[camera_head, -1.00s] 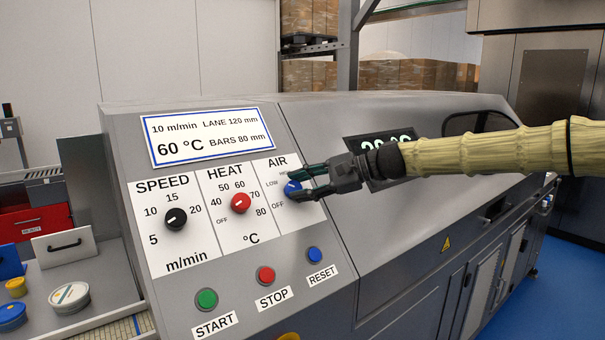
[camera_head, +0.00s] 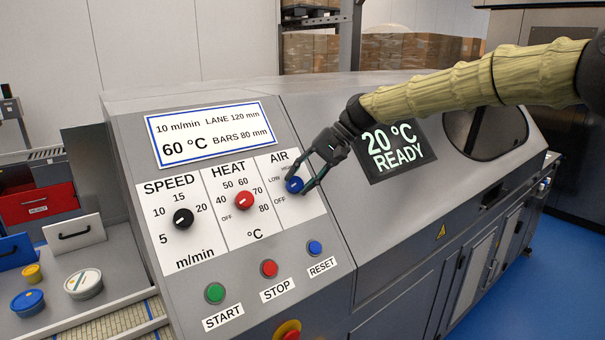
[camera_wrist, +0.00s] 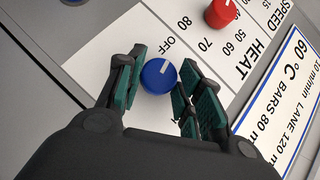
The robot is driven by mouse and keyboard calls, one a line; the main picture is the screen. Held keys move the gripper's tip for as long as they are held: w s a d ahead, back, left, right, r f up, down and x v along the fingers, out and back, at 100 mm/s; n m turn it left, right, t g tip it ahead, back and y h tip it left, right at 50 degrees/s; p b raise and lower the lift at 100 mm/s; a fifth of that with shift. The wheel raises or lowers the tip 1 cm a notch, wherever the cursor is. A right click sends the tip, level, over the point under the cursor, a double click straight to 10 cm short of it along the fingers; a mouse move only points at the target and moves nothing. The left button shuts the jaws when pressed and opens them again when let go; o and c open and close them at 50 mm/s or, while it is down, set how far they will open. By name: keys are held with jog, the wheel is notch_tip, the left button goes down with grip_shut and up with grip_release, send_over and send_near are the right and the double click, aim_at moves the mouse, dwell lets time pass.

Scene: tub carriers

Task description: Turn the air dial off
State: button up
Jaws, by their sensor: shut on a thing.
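The blue air dial (camera_head: 294,185) is on the sloped panel under the AIR label, with LOW and OFF printed beside it. My gripper (camera_head: 300,179) comes down from the upper right, its fingers shut on the dial. In the wrist view the dial (camera_wrist: 156,78) is between the green finger pads of my gripper (camera_wrist: 160,82). Its white mark points up and right there, roughly toward the side where OFF is printed. My gripper partly covers the upper AIR markings in the head view.
The red heat dial (camera_head: 244,200) and black speed dial (camera_head: 183,219) are to the left. Green start (camera_head: 215,293), red stop (camera_head: 269,268) and blue reset (camera_head: 315,247) buttons sit below. A display (camera_head: 395,148) reads 20 °C READY behind my gripper.

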jog(key=shift+f+n+h, duration=0.1)
jog(key=shift+n+h, duration=0.3)
jog(key=shift+n, duration=0.1)
jog(key=o, duration=1)
jog(key=shift+o, duration=0.2)
jog(key=v, duration=1.2)
jog(key=shift+w, duration=0.1)
